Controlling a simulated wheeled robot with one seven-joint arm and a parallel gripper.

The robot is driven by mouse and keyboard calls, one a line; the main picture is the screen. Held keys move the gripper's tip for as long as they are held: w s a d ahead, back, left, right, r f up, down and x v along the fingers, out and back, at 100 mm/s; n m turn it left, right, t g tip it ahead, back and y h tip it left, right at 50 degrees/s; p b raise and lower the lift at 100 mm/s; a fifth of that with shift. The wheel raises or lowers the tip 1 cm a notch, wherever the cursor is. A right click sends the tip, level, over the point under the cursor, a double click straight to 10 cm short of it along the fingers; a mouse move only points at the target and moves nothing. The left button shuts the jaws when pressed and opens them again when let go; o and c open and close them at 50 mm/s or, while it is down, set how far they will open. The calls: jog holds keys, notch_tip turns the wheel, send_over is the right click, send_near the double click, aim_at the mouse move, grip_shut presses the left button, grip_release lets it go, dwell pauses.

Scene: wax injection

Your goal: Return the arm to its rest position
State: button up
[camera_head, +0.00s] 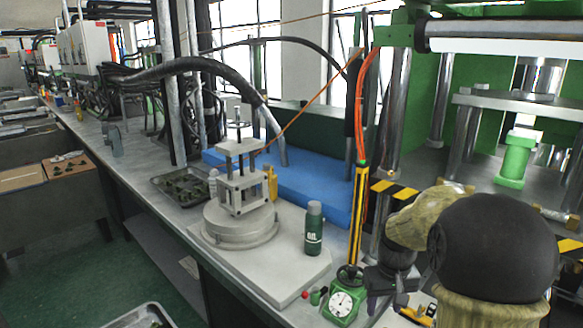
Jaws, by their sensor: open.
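My arm, with a dark round joint and yellowish sleeved links, is folded at the lower right of the head view. Its dark end with my gripper (388,296) points down beside the green dial gauge (342,303), low in the picture. The gripper is open, and I see nothing held in it. The fingers are small and partly merge with the clutter behind them.
A metal clamp fixture (240,190) stands on a round plate (238,228) on the bench. A green bottle (313,228) stands to its right. A black-and-yellow post (357,215) and a green press (515,160) are near my arm. Floor (70,270) is clear at left.

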jog(key=s+a+f+t, duration=0.1)
jog(key=s+a, duration=0.2)
jog(key=s, duration=0.4)
jog(key=s+a+f+t+p, duration=0.1)
jog(key=s+a, duration=0.3)
jog(key=s, duration=0.3)
jog(key=shift+s+a+f+m, duration=0.2)
jog(key=shift+s+f+m, duration=0.05)
jog(key=shift+f+m, duration=0.1)
